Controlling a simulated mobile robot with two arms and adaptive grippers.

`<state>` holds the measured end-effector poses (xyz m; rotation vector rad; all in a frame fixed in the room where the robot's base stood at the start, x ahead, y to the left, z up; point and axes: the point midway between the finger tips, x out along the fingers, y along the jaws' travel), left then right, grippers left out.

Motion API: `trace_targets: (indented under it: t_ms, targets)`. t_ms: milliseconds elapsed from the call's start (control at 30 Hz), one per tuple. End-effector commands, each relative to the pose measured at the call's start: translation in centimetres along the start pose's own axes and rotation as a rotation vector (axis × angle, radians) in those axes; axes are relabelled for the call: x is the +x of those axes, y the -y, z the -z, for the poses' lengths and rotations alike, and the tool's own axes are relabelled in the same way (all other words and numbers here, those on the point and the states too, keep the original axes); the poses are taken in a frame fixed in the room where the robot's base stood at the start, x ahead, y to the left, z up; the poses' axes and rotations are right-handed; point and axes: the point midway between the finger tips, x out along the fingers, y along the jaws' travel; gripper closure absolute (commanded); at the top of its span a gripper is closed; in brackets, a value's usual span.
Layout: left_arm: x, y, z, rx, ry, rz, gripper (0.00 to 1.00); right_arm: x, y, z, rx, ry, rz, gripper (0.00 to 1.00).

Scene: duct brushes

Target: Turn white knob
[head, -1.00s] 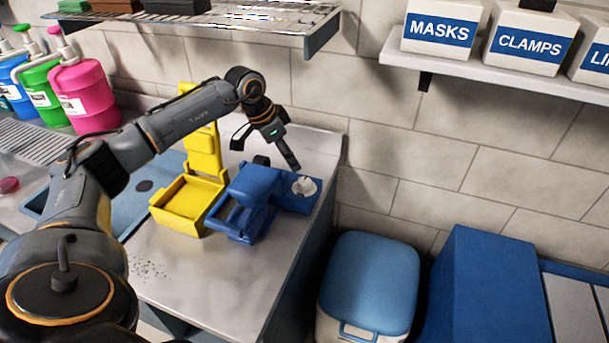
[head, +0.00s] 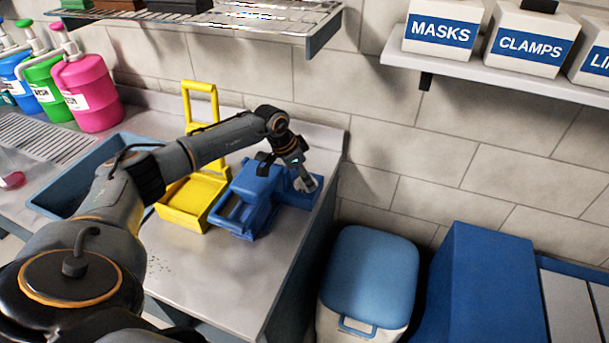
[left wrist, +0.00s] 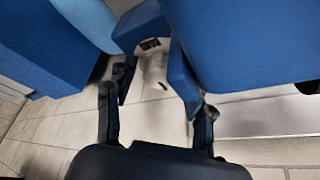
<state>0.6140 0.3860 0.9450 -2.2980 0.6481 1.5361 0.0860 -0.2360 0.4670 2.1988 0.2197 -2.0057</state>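The white knob (head: 313,183) sits on the right end of a blue device (head: 246,200) on the metal counter. My left gripper (head: 302,178) is at the knob, reaching down from above and covering part of it. In the left wrist view, the two dark fingers (left wrist: 158,112) are spread apart. A pale, blurred shape that looks like the knob (left wrist: 153,72) lies ahead of the gap between them, beside blue surfaces. I cannot tell whether a finger touches it. My right gripper is in neither view.
A yellow device (head: 190,203) stands just left of the blue one. Pink (head: 88,95) and green pump bottles stand at the back left. A wire shelf (head: 240,20) hangs above. A blue-lidded bin (head: 370,275) stands right of the counter. The counter front is clear.

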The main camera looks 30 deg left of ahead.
Motion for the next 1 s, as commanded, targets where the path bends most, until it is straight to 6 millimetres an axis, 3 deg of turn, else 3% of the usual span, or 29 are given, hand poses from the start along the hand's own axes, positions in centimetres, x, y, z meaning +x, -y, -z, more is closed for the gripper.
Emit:
trace_targets:
  t_ms: [33,200,567,1000]
  targets:
    - [-0.03,0.01,0.00,0.000,0.000,0.000,0.62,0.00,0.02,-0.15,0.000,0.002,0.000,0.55]
    - [-0.04,0.01,0.01,0.000,0.000,0.000,0.96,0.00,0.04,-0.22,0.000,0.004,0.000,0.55]
    - [-0.02,0.03,0.03,0.047,-0.001,-0.021,0.97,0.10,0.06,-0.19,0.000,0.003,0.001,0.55]
    - [0.00,0.23,0.12,0.349,-0.002,-0.145,0.97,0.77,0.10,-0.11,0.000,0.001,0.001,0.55]
